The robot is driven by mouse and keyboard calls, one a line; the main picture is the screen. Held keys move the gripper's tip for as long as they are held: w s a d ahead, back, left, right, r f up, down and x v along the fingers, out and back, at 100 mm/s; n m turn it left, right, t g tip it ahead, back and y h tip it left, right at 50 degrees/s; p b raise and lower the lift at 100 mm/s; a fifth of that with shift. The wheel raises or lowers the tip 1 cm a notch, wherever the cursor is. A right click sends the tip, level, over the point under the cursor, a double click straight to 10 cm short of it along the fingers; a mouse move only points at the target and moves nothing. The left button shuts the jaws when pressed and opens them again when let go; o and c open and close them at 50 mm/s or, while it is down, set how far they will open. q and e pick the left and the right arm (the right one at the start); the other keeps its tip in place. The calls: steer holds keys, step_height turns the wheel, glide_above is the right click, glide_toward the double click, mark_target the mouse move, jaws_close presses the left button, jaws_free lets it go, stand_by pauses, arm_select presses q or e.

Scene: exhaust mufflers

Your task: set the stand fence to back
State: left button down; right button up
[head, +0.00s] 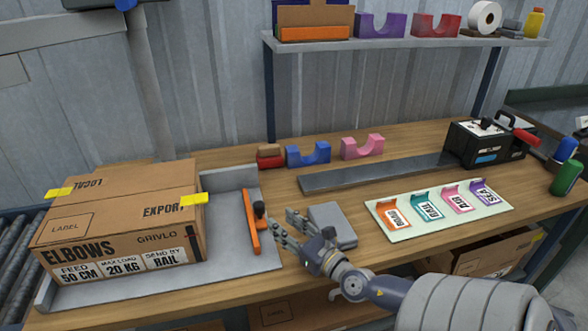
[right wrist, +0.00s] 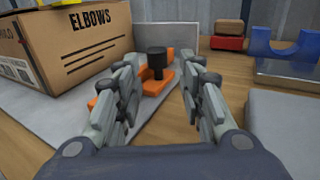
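The stand fence is an orange bar (head: 251,228) with a black knob (head: 259,209), on the right part of a grey stand (head: 225,265). In the right wrist view the orange fence (right wrist: 158,82) and its upright knob (right wrist: 157,62) show between and beyond my fingers, which partly cover the bar. My right gripper (head: 282,222) is open and empty, just right of the knob in the head view; I see no contact. The right gripper (right wrist: 161,75) also fills the lower wrist view. My left gripper is not in view.
A large ELBOWS carton (head: 125,215) sits on the stand, left of the fence. A grey block (head: 333,226) lies close right of my gripper. Blue (head: 308,153) and pink (head: 362,147) cradles stand behind, and a label board (head: 440,211) lies right. A shelf (head: 400,42) hangs above.

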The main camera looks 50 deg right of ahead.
steer(key=shift+s+a, duration=0.15)
steer(key=shift+s, duration=1.45)
steer(key=shift+s, duration=0.1)
